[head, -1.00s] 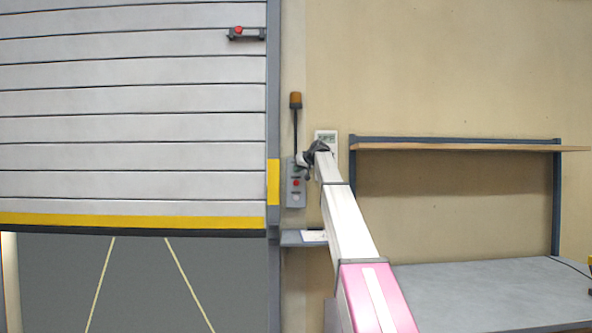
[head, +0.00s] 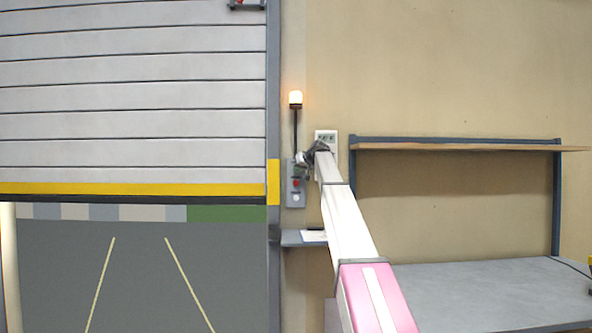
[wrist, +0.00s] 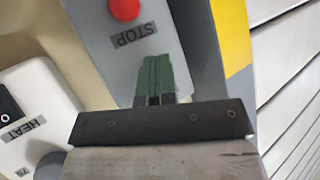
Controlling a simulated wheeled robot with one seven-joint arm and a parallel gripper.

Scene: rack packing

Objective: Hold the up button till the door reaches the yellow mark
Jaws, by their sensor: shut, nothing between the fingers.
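The ribbed white door (head: 130,95) is partly raised. Its yellow bottom strip (head: 130,189) and dark lower edge are level with the lower half of the yellow mark (head: 273,182) on the door post. The grey control box (head: 295,200) is right of the post. My gripper (head: 302,159) is at the box's top. In the wrist view my gripper (wrist: 155,60) has its green fingers shut and empty against or just over the box face, beside the red STOP button (wrist: 125,8). The up button is hidden; contact cannot be seen directly.
An amber beacon (head: 295,98) above the box is lit. A white HEAT unit (wrist: 35,110) is beside the box; it also shows in the head view (head: 326,138). A small ledge (head: 290,239) is below. A grey bench (head: 490,290) with a shelf (head: 450,147) stands at right.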

